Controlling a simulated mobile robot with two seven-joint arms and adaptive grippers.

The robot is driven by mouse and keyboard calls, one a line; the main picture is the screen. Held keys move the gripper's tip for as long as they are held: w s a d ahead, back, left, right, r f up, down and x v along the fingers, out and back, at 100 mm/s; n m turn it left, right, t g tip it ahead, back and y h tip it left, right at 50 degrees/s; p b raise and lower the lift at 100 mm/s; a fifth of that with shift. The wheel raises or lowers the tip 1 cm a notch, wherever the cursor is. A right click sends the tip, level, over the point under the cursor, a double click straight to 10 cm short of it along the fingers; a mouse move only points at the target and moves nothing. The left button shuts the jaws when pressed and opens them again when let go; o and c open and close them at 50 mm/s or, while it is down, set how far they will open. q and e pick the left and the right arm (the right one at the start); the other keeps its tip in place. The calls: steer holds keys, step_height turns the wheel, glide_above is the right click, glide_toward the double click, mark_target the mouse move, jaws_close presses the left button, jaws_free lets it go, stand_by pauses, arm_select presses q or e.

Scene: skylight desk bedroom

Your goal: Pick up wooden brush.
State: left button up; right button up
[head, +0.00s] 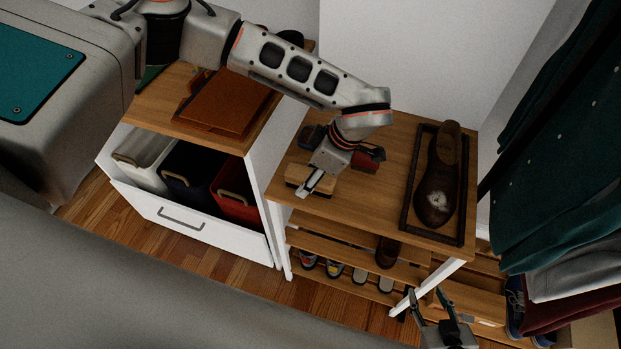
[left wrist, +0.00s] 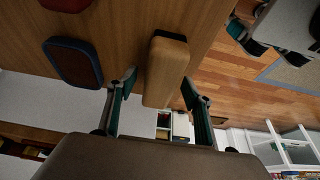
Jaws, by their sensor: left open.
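The wooden brush (head: 296,176) is a light tan block lying near the front left edge of the wooden shelf top. In the left wrist view the brush (left wrist: 166,66) is seen along its length, with its near end between the open fingers. My left gripper (head: 310,186) is over the brush, partly covering it in the head view. In the left wrist view its fingers (left wrist: 160,80) stand on either side of the brush with gaps showing; I see no clear contact. My right gripper (head: 425,294) is open and empty at the bottom, in front of the shelf.
The shelf top (head: 390,165) also holds a dark tray (head: 408,190) with a brown shoe (head: 437,185) and a red-and-dark item (head: 369,157) behind my left gripper. Shoes stand on lower shelves. A drawer with bins (head: 185,222) is left; hanging clothes (head: 560,190) are right.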

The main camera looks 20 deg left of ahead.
arm_select(q)
steer(key=shift+f, duration=0.25)
stand_by(0.4)
steer(key=c, duration=1.2)
